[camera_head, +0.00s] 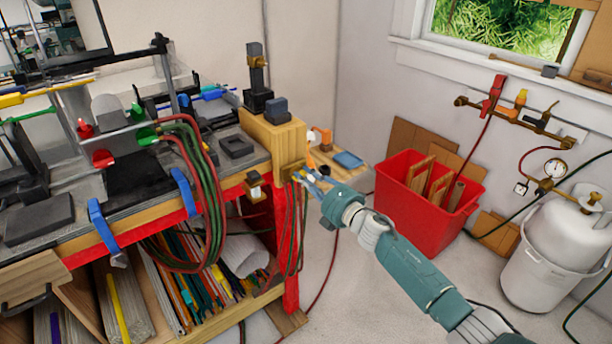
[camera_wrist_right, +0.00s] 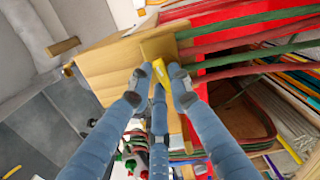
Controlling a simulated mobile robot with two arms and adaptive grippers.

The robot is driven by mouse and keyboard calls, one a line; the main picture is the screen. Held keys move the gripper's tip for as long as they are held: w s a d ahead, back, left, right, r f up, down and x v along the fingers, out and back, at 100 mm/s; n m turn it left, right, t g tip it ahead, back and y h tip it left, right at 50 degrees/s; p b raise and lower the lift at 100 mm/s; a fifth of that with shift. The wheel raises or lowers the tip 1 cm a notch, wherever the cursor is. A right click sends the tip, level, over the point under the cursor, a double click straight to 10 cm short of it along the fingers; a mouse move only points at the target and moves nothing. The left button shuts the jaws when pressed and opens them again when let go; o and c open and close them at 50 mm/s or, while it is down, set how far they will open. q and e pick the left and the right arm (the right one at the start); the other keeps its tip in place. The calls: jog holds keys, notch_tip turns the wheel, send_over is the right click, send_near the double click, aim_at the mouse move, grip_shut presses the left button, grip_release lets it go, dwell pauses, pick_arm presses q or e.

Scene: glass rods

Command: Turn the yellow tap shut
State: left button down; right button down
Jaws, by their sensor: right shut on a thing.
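The yellow tap (camera_wrist_right: 161,76) shows as a small yellow piece between my fingertips in the right wrist view, in front of a wooden block at the bench corner. My right gripper (camera_head: 309,181) is at the right end of the workbench in the head view, beside a brass fitting (camera_head: 292,170). Its blue-grey fingers (camera_wrist_right: 160,80) are shut on the yellow tap and cover much of it. I cannot tell the tap's exact angle. My left gripper is not in view.
Red and green hoses (camera_head: 291,225) hang just below the gripper. A small shelf with a blue item (camera_head: 347,159) is behind it. A red bin (camera_head: 458,206), a white tank (camera_head: 566,240) and wall pipes with red and orange handles (camera_head: 520,98) stand at right. Some floor between is clear.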

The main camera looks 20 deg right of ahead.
jog(key=shift+f+m, duration=0.1)
jog(key=shift+m, duration=1.2)
jog(key=shift+p, duration=0.3)
jog(key=c, duration=1.6)
grip_release()
jog(key=shift+d, duration=0.1)
jog(key=v, duration=1.2)
